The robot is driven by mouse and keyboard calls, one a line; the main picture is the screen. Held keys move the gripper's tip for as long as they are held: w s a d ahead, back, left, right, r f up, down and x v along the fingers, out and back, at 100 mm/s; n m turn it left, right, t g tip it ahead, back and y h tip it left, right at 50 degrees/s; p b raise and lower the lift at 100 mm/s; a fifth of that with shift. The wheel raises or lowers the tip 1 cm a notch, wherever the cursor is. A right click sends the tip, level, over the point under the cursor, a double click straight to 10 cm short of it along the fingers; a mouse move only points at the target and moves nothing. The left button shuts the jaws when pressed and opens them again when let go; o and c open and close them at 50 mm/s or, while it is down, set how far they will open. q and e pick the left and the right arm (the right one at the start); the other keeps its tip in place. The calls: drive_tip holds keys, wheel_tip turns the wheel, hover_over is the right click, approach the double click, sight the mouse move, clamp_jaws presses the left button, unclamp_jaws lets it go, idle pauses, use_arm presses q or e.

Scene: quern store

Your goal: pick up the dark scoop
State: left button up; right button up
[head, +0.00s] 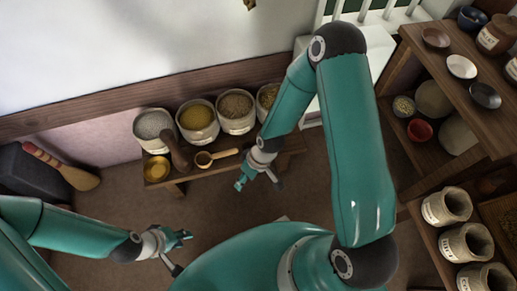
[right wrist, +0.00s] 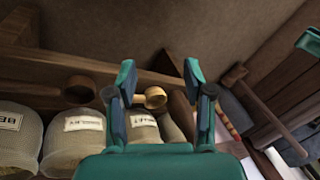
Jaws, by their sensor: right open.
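A brown round bowl, which looks like the dark scoop (right wrist: 78,90), shows on the bench in the right wrist view, left of my right gripper (right wrist: 160,76). Any handle is hard to make out, and I cannot pick it out in the head view, where my right arm covers part of the bench. A lighter, yellowish scoop (head: 204,159) lies on the bench, its handle pointing right; it also shows between my fingers in the right wrist view (right wrist: 155,97). My right gripper (head: 259,182) is open and empty by the bench's front edge. My left gripper (head: 180,252) is open and empty, lower left.
Several filled jars (head: 198,120) line the back of the wooden bench (head: 215,170). A tall dark brown object (head: 177,150) stands near a small yellow bowl (head: 157,168) at the left. Shelves (head: 467,94) with bowls and jars stand at the right. The floor before the bench is clear.

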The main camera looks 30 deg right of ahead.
drive_tip(key=w+d+r+n+h+b, duration=0.35)
drive_tip(key=w+d+n, duration=0.85)
drive_tip(key=d, duration=0.4)
drive_tip(key=shift+m+h, duration=0.25)
drive_tip(key=shift+m, duration=0.05)
drive_tip(key=f, duration=0.3)
drive_tip(key=w+f+b, duration=0.1)
drive_tip(key=f, duration=0.2)
drive_tip(key=f+b, duration=0.1)
drive_tip(key=f, duration=0.3)
drive_tip(key=shift+w, duration=0.2)
drive_tip(key=shift+s+d+f+b, duration=0.15)
drive_tip(key=shift+f+b, duration=0.3)
drive_tip(key=shift+f, duration=1.05)
drive_tip(key=shift+s+a+f+b, duration=0.1)
drive_tip(key=shift+f+b, duration=0.3)
drive_tip(key=shift+f, duration=1.05)
clamp_jaws()
